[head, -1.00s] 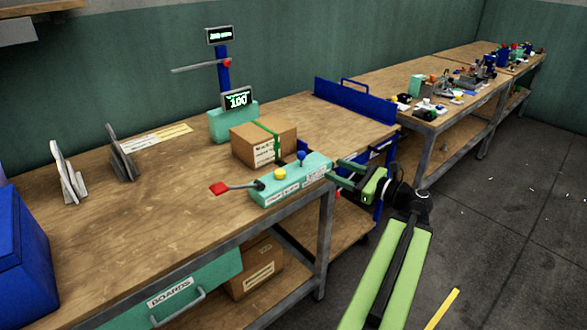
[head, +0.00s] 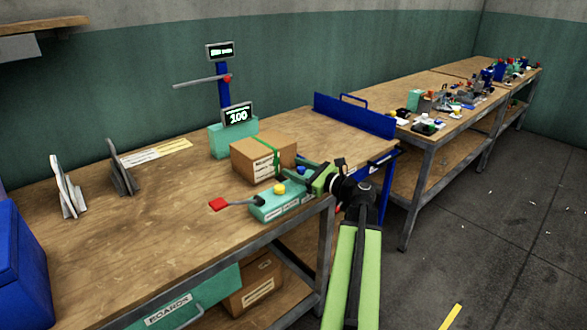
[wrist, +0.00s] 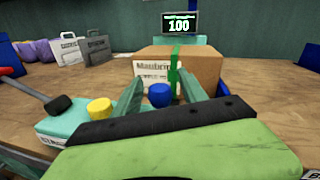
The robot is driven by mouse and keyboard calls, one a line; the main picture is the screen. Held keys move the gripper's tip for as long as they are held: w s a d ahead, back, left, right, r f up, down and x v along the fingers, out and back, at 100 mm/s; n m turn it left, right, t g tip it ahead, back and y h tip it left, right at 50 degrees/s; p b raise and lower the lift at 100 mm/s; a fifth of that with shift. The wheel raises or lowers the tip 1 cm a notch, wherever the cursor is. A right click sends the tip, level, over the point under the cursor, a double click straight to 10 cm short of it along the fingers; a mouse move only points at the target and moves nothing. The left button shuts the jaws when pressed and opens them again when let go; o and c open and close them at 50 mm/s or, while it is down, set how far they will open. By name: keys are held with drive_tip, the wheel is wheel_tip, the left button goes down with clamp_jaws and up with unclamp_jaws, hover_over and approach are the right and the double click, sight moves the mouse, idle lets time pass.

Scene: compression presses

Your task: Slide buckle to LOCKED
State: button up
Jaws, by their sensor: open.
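A teal control box (head: 270,212) sits at the front edge of the bench and carries a yellow knob (head: 279,188), a blue knob (wrist: 159,95) and a lever with a red grip (head: 219,204). I cannot tell for sure which part is the buckle; the box's labels are too small to read. My gripper (wrist: 160,88) is open over the right end of the box. In the wrist view the blue knob shows between its two teal fingers, with no clear contact. The yellow knob (wrist: 100,108) is just left of the left finger.
A cardboard box (head: 262,157) with a green strap stands just behind the control box. Behind it is a teal press with a display reading 100 (head: 238,115). A blue rail (head: 352,115) stands at the right bench end.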

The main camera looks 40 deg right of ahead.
drive_tip(key=shift+w, duration=0.45)
clamp_jaws()
idle(1.1)
